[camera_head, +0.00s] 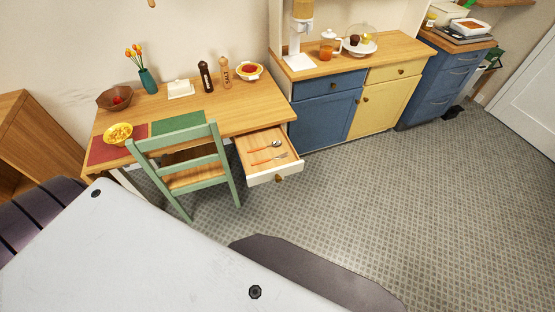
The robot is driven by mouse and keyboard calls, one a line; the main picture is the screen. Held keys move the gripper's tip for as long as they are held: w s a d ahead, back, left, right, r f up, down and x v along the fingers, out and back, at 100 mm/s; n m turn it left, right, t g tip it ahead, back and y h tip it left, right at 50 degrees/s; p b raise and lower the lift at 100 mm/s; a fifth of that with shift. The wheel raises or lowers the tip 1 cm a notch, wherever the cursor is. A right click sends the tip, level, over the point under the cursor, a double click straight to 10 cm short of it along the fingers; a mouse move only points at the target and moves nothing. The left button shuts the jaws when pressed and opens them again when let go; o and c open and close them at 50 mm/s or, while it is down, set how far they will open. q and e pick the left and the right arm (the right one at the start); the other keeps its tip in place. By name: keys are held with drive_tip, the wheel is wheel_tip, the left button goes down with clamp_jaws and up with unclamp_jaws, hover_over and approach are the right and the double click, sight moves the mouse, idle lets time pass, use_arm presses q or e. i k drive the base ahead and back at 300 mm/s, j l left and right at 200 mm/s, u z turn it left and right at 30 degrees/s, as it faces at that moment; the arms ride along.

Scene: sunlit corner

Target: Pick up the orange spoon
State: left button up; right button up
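The orange spoon (264,147) lies in the open drawer (286,175) of the wooden table. It has an orange handle pointing left and a dark metal bowl pointing right. A fork (272,159) with an orange handle lies apart from it, nearer the drawer's front. The drawer has a pale front with a small round knob. Neither of my grippers is in view.
A green chair (214,170) stands left of the drawer, close to it. Blue and yellow cabinets (323,117) stand at the right. Tiled floor (360,190) is clear before the drawer.

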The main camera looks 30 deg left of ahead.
sight(278, 143)
drive_tip(key=u, duration=0.85)
